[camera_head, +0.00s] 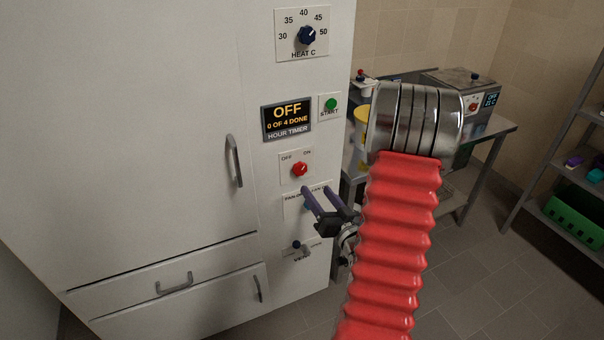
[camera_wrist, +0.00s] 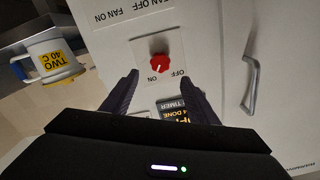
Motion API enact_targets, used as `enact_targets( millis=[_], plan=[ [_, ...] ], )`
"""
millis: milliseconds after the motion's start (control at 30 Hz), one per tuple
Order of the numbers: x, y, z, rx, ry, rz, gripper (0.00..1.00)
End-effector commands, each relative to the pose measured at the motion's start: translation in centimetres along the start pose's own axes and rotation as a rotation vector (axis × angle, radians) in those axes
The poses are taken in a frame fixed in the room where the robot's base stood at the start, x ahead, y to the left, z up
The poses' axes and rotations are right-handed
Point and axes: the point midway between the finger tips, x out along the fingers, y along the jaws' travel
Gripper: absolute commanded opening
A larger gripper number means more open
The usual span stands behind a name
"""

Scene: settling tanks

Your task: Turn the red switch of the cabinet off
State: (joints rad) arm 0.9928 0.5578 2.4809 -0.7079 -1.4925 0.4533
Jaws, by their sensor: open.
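The red switch (camera_head: 299,169) is a round knob on a white plate on the cabinet (camera_head: 180,90) front, with OFF at left and ON at right. The wrist view shows the red switch (camera_wrist: 160,62) upside down, its pale mark seeming to point toward ON. My gripper (camera_head: 317,189) is open and empty, just below and right of the switch in the head view. In the wrist view my gripper (camera_wrist: 161,76) has its two dark fingers apart, the knob centred beyond their tips. No contact shows. The fingers partly cover the fan plate (camera_head: 293,205).
Above the switch are the hour timer display (camera_head: 287,118) reading OFF, the green START button (camera_head: 331,104) and the heat dial (camera_head: 307,36). A lower dark knob (camera_head: 297,245) and the door handle (camera_head: 234,161) stick out nearby. A metal bench (camera_head: 490,133) stands right of the cabinet.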

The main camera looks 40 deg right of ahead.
Motion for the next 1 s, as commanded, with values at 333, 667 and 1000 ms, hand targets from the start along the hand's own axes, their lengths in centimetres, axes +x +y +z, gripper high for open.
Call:
enact_targets(
  millis=[333, 667, 1000],
  plan=[
    [5.5, -0.2, 0.1, -0.001, 0.0, -0.004, 0.54],
    [10.1, -0.1, 0.1, -0.001, 0.0, -0.003, 0.54],
    [11.3, -0.1, 0.0, 0.0, 0.0, -0.001, 0.54]
  ],
)
